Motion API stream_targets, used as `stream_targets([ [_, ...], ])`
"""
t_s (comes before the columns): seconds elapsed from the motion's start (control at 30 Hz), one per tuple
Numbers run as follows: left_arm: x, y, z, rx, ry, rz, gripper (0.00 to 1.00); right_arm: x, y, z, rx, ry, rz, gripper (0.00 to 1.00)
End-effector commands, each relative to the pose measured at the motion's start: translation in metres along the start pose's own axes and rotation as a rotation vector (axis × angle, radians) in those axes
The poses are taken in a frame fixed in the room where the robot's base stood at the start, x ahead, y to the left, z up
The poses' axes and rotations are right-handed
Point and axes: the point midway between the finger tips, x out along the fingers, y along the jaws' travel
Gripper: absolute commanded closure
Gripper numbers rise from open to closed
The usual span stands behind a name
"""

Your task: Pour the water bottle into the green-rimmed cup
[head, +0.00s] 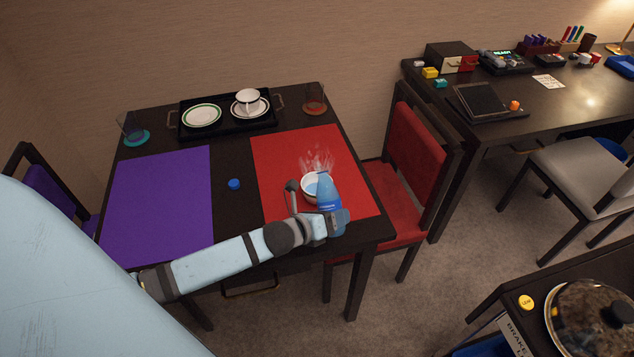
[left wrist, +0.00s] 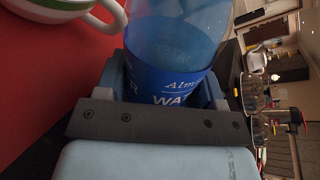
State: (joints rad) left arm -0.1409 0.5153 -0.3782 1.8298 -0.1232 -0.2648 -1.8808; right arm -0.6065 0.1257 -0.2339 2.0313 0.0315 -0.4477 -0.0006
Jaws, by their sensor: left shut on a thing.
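My left gripper (head: 328,222) is shut on the blue water bottle (head: 328,189). The bottle is tilted, its upper end close to the cup. In the left wrist view the bottle (left wrist: 178,50) sits between the fingers, its label partly hidden. The green-rimmed cup (head: 306,194) stands on the red mat, just left of the bottle, with bluish liquid inside. White wisps rise above it. The cup's green band shows in the left wrist view (left wrist: 60,7). The bottle's mouth and any stream are not clear. My right gripper is not in view.
A blue cap (head: 234,184) lies between the purple mat (head: 160,200) and the red mat (head: 275,147). A black tray (head: 223,131) with a plate, cup and saucer stands at the back. Glasses stand on coasters at both back corners. A red chair (head: 415,150) is at right.

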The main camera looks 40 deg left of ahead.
Motion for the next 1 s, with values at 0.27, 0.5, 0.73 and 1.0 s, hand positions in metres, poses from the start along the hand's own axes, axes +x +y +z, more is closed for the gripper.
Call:
stream_targets([
  [0.27, -0.0002, -0.0013, 0.0001, -0.017, 0.007, -0.001, 0.72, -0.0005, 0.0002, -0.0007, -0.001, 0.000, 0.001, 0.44],
  [0.5, -0.0005, -0.0017, -0.0007, -0.031, 0.014, -0.001, 0.72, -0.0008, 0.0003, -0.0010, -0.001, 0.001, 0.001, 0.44],
  [0.73, -0.0007, -0.0021, -0.0013, -0.044, 0.021, -0.001, 0.72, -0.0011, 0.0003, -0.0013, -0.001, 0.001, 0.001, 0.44],
  [1.0, -0.0010, -0.0027, -0.0025, -0.061, 0.029, -0.001, 0.72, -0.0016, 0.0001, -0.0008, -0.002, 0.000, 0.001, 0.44],
])
